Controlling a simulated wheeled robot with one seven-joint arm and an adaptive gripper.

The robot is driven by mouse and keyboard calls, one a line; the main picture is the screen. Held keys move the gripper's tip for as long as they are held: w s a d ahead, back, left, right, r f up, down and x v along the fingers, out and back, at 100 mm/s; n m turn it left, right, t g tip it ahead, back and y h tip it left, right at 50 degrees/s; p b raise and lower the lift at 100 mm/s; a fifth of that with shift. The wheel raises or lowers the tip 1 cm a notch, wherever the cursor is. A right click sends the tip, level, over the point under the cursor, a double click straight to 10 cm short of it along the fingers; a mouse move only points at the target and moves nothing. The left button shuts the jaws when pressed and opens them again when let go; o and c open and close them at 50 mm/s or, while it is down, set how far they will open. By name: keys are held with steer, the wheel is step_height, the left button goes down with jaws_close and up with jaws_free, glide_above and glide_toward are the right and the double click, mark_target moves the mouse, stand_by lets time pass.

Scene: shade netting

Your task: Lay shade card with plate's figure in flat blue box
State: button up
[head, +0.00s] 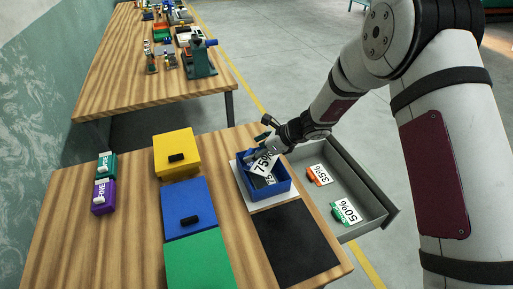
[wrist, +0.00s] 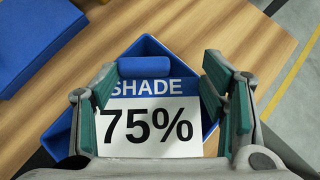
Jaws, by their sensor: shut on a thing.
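A white shade card (head: 263,163) reading 75%, with a blue header and a blue grip, is in my gripper (head: 268,143). In the wrist view the card (wrist: 150,130) lies between my two green-padded fingers (wrist: 160,75). My gripper is shut on it. The card is tilted over the open blue box (head: 285,187), whose rim also shows around the card in the wrist view (wrist: 150,43). Inside the box a dark surface with a partly covered 75 (head: 268,181) shows below the card. Whether the card touches the box is unclear.
The box stands on a white mat (head: 280,202) beside a black mat (head: 297,243). An open grey drawer (head: 374,213) holds cards reading 35% (head: 320,175) and 50% (head: 346,212). Yellow (head: 176,145), blue (head: 185,198) and green (head: 199,262) blocks stand left.

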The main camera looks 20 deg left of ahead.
steer(key=o, duration=1)
steer(key=shift+c, duration=0.2)
steer(key=shift+r, duration=0.25)
steer(key=s+d+r+n+h, duration=0.1)
steer(key=s+d+r+n, duration=0.45)
steer(key=d+r, duration=0.5)
steer(key=s+d+r+n+h, duration=0.1)
steer(key=s+d+r+n, duration=0.3)
steer(key=s+d+r, duration=0.7)
steer(key=s+d+r+n+t+h, duration=0.1)
steer(key=s+d+r+n+h, duration=0.2)
steer(key=s+d+r+n, duration=0.1)
steer(key=s+d+r+n+t+h, duration=0.2)
steer(key=s+d+n, duration=0.4)
steer(key=s+d, duration=0.3)
step_height(320, 180, up, 3)
steer(key=shift+s+d+f+t+h, duration=0.2)
steer(key=shift+s+d+t+h, duration=0.1)
steer(key=shift+d+h, duration=0.65)
